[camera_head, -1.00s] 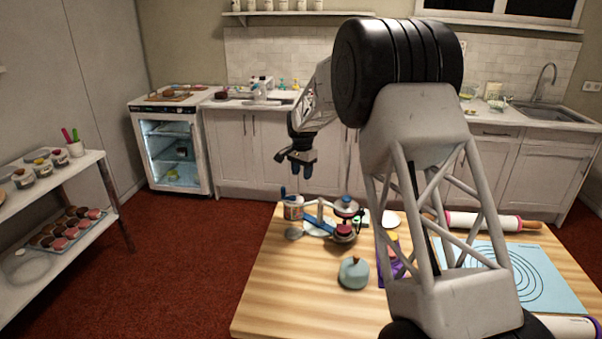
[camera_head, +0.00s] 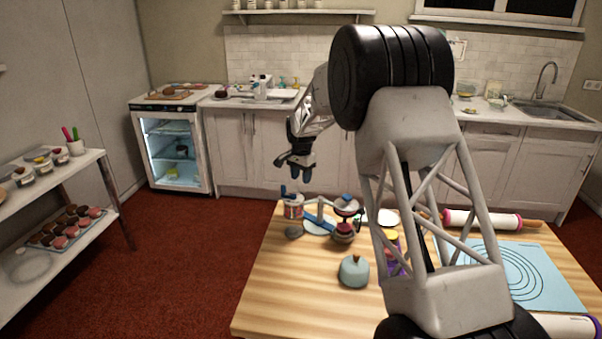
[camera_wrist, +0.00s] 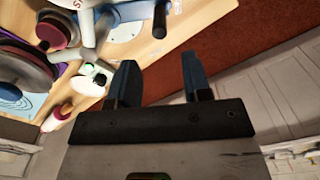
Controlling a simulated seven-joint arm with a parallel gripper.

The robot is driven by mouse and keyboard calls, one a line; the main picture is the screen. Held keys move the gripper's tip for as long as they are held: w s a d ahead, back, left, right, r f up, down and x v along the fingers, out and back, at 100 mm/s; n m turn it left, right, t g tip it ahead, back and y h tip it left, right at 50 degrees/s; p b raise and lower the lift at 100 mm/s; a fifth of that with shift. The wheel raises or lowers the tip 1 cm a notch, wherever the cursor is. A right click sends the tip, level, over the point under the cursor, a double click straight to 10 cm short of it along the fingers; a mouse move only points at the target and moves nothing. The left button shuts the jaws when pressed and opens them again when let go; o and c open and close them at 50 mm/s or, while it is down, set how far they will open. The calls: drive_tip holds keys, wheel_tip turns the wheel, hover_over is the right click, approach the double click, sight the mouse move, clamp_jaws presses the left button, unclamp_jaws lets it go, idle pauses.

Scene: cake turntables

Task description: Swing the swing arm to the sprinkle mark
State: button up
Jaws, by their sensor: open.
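The cake turntable device stands near the far left of the wooden table. The wrist view shows dark discs (camera_wrist: 22,65) and a pale rod-like arm (camera_wrist: 88,28) at upper left. I cannot tell for certain which bar is the swing arm, and no sprinkle mark is readable. My gripper (camera_head: 296,172) is open and empty above the table's far edge, apart from the device; its fingers also show in the wrist view (camera_wrist: 160,85).
A light blue lidded pot (camera_head: 354,271) and purple-bodied bottles (camera_head: 394,258) stand nearer on the table. A blue mat (camera_head: 527,275) and rolling pins (camera_head: 490,220) lie at right. My arm hides part of the table. The near left tabletop is clear.

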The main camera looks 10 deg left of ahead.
sight(302, 193)
drive_tip(key=shift+f, duration=3.7)
drive_tip(key=shift+c, duration=0.4)
drive_tip(key=c, duration=0.7)
drive_tip(key=shift+o, duration=0.2)
drive_tip(key=shift+w+d, duration=0.95)
drive_tip(key=shift+w, duration=0.1)
